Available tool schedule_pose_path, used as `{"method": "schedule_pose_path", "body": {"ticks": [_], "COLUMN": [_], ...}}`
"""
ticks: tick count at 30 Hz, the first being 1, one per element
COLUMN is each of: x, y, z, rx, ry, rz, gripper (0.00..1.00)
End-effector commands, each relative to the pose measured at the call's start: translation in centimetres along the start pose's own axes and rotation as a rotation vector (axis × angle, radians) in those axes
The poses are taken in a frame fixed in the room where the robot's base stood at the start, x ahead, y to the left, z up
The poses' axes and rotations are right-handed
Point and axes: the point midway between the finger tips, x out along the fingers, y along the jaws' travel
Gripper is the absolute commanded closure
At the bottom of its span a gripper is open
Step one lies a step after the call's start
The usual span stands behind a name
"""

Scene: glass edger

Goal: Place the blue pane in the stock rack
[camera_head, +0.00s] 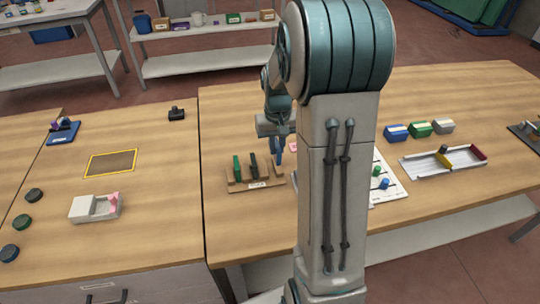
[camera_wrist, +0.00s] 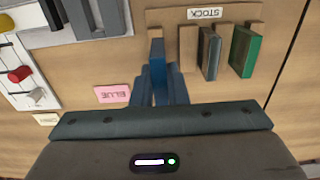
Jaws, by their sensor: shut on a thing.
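The blue pane (camera_wrist: 157,54) is upright between the fingers of my gripper (camera_wrist: 159,88), which is shut on it. The wooden stock rack (camera_wrist: 187,46), marked STOCK, shows in the wrist view with a dark pane (camera_wrist: 210,52) and a green pane (camera_wrist: 245,50) standing in it. The blue pane is at the rack's end beside the dark pane; I cannot tell whether it is seated in a slot.
A pink BLUE label (camera_wrist: 113,94) lies beside my fingers. A white board with coloured knobs (camera_head: 388,182) lies right of my arm. A white tray (camera_head: 430,165) and several coloured boxes (camera_head: 420,129) stand farther right. The table left of the rack's front is clear.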

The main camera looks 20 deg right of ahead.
Motion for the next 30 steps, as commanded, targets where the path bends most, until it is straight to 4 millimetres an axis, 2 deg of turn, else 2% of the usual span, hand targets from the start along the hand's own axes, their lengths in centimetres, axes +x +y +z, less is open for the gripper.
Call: {"method": "schedule_pose_path", "body": {"ticks": [4,7,15,27,28,30], "x": [0.9,1.5,4.9,5.6,5.5,5.4], "y": [-1.5,-1.8,-1.8,-1.7,-1.7,-1.7], "z": [-0.6,-0.6,-0.6,-0.7,-0.7,-0.7], "rx": [-0.002,0.001,0.001,0.001,0.001,0.001], "ry": [0.000,-0.001,-0.001,0.001,0.001,0.001], "rz": [0.000,0.000,0.000,0.000,0.000,0.000], "gripper": [1.00,1.00,1.00,1.00,0.81,0.65]}}
